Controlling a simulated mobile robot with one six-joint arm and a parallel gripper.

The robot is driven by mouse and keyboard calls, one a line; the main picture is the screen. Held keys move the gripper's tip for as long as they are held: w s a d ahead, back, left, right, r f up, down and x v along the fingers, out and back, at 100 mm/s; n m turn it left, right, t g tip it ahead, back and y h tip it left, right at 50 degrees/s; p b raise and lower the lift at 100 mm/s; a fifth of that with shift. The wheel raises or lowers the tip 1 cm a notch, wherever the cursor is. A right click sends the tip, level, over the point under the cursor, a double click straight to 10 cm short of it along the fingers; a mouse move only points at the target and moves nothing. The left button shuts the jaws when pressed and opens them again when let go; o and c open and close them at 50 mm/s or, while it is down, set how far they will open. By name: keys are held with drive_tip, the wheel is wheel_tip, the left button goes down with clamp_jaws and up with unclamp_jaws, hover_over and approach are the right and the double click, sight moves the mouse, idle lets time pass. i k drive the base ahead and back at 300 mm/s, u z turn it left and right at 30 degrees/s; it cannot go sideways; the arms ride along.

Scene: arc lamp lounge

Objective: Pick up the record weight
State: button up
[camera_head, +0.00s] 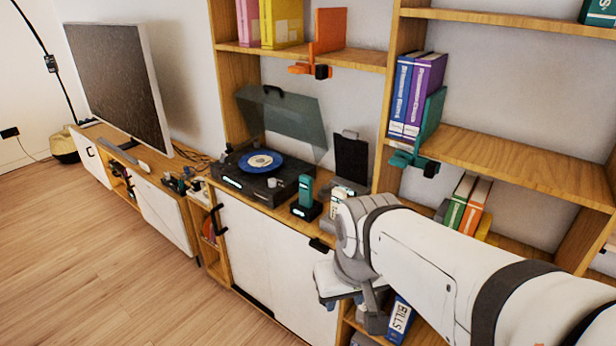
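A black turntable (246,184) stands on the wooden cabinet with its tinted lid (290,118) raised. A blue record with a pale centre (260,160) lies on it. A small pale knob-like piece (272,183) sits at the turntable's front; I cannot tell whether it is the record weight. No other thing is clearly a record weight at this size. My white arm reaches in from the right. My gripper (374,318) hangs low in front of the cabinet, to the right of and below the turntable. Its fingers are too unclear to show their opening or any held thing.
A teal handset (306,193) in a dark base and a dark upright device (351,158) stand right of the turntable. Shelves with binders (416,95) rise behind my arm. A television (118,88) stands left. The wooden floor (100,270) is clear at front left.

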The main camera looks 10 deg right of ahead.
sight(325, 194)
drive_tip(key=u, duration=0.2)
drive_tip(key=i, duration=0.85)
drive_tip(key=z, duration=0.1)
